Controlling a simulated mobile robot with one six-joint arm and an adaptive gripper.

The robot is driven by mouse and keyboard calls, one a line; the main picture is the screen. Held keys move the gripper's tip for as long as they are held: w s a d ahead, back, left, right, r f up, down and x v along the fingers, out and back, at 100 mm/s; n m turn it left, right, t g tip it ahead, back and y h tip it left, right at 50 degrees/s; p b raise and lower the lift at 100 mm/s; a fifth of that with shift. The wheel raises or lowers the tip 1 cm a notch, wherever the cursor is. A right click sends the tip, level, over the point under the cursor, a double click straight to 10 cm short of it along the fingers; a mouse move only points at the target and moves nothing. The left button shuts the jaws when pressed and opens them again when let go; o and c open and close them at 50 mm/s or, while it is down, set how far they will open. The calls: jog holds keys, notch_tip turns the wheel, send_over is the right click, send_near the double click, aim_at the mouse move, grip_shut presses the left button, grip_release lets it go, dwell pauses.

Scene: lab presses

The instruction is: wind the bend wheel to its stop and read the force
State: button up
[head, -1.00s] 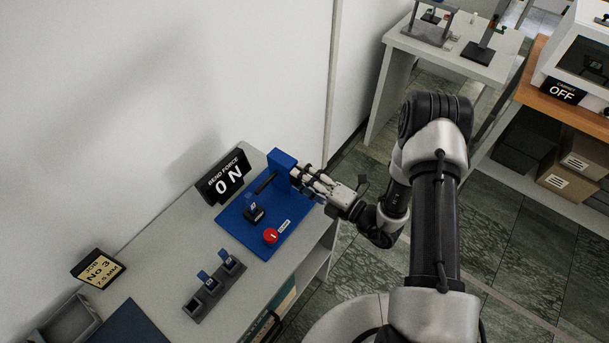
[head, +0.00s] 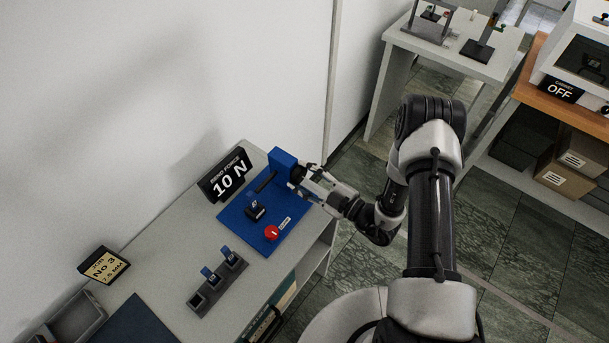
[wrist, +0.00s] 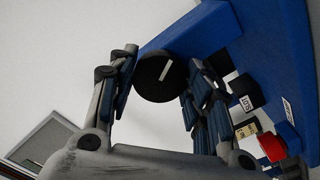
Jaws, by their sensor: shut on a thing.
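The blue bend press (head: 262,222) stands on the grey bench. Its bend wheel, a black knob with a white line (wrist: 160,77), sits on the end of the blue block (head: 283,160). My gripper (head: 300,176) is shut on the wheel, with one finger on each side of it in the wrist view (wrist: 157,85). The white line is tilted from upright. The bend force display (head: 226,177) reads 10 N. A black holder (head: 255,211) with a blue-topped piece sits on the press plate, near a red knob (head: 271,233).
A grey rack (head: 219,285) with blue-topped pieces stands on the bench in front of the press. A sign (head: 104,265) reads Job No 3, 7.5 MM. A white wall runs behind the bench. Another table (head: 462,48) and a cabinet sign (head: 560,90) reading OFF are farther back.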

jog(key=m, duration=0.3)
jog(key=shift+m, duration=0.4)
jog(key=shift+m+p, duration=0.4)
jog(key=shift+m, duration=1.5)
jog(key=o, duration=1.1)
jog(key=shift+c, duration=0.2)
jog(key=shift+s, duration=0.1)
jog(key=v, duration=1.1)
jog(key=shift+s+d, duration=0.3)
